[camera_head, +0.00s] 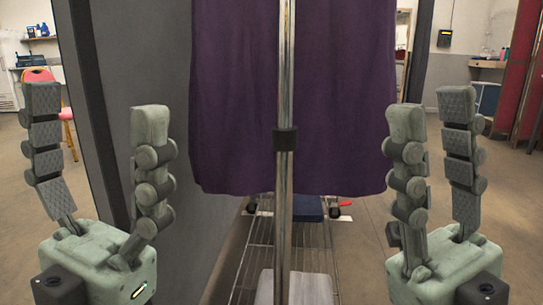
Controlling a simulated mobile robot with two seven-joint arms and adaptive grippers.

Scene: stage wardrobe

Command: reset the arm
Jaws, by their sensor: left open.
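My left gripper (96,107) stands at the left with its fingers pointing up. Its two fingers are spread wide, with nothing between them. My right gripper (431,109) stands at the right, also with its fingers pointing up. Its fingers are apart and appear empty; it is seen more from the side, so the gap looks narrower. Both grippers are at about the same height, one on each side of a purple cloth (235,100), and neither holds it.
The purple cloth hangs behind a vertical metal pole (285,215) in the middle. A wire shelf (258,262) with a blue item (307,208) is below. A dark panel (125,60) stands behind my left gripper.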

